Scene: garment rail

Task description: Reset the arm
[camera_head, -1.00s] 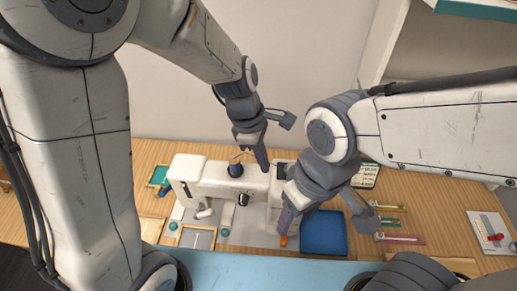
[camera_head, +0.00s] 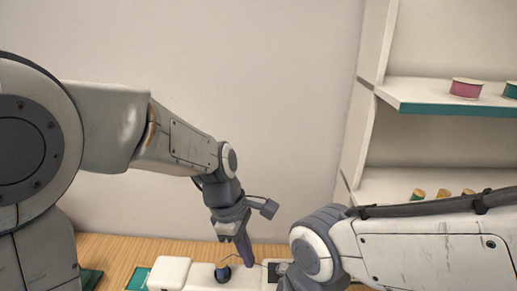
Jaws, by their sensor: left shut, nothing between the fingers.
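My left arm comes in from the left. Its gripper (camera_head: 245,255) is shut and empty, pointing down above the white sewing machine (camera_head: 170,272), just right of the dark blue thread spool (camera_head: 222,274). I cannot tell whether the fingertips touch the machine. My right arm (camera_head: 400,250) comes in from the right, with its wrist (camera_head: 315,245) at the lower middle. My right gripper is hidden below the bottom edge of the view.
The wooden table (camera_head: 115,250) shows along the bottom. A white shelf (camera_head: 430,185) stands at right, holding a pink ribbon roll (camera_head: 466,88), a teal roll (camera_head: 511,90) and several spools. The wall behind is bare.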

